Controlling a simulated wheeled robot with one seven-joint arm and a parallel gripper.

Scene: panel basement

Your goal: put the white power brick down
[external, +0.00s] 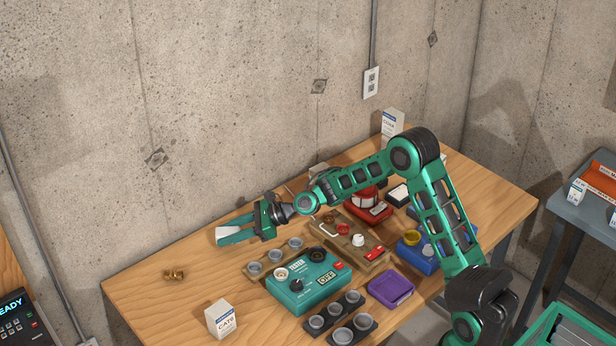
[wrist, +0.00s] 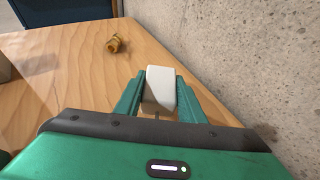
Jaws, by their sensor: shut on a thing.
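My gripper (external: 236,231) is shut on the white power brick (wrist: 161,88). In the wrist view the brick sits between the two green fingers (wrist: 160,100). In the external view the brick is a pale block (external: 234,227) at the fingertips, close to the concrete wall. My gripper is over the back left part of the wooden table (external: 150,300). I cannot tell whether the brick touches the table.
A small brass fitting (external: 174,274) lies on the table to the left. A white carton (external: 220,319) stands near the front edge. A teal tester (external: 308,282) and several devices and trays fill the middle. Bare wood surrounds the fitting. The wall (wrist: 255,60) is close on the right.

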